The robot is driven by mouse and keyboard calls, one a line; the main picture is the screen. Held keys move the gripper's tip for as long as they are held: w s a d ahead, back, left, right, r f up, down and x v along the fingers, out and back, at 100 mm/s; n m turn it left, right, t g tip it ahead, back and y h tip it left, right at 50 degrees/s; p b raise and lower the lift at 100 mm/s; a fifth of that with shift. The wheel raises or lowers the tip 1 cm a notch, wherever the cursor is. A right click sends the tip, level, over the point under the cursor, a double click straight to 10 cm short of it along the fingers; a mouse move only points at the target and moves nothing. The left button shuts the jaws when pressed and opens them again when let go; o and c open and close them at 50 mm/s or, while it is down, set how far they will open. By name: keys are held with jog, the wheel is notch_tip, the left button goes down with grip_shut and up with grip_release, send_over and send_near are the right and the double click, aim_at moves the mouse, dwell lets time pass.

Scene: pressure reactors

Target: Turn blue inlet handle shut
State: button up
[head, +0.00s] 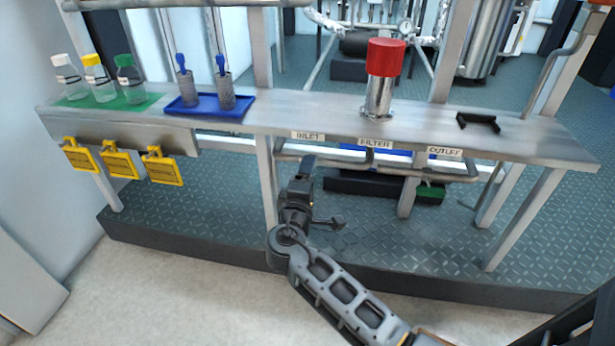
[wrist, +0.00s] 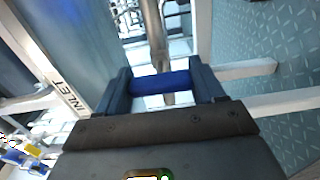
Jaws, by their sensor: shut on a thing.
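The blue inlet handle (wrist: 160,82) lies between the two fingers of my gripper (wrist: 165,85) in the wrist view, and the fingers are shut on it. A metal pipe (wrist: 154,30) runs up behind the handle. In the head view my gripper (head: 303,165) is under the front edge of the bench, just below the INLET label (head: 308,135). My gripper hides the blue handle in that view. The INLET label also shows at the left in the wrist view (wrist: 66,95).
The metal bench (head: 290,115) carries a red-capped filter (head: 385,72), a black bracket (head: 478,122), a blue tray (head: 190,110) and three bottles on a green mat (head: 75,101). A green outlet handle (head: 430,193) hangs under the right side. Bench legs stand nearby.

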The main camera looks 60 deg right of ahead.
jog(key=o, duration=1)
jog(key=shift+o, duration=0.2)
jog(key=p+v, duration=0.2)
jog(key=v, duration=0.5)
jog(key=shift+s+a, duration=0.2)
jog(key=shift+a, duration=0.15)
jog(key=shift+f, duration=0.1)
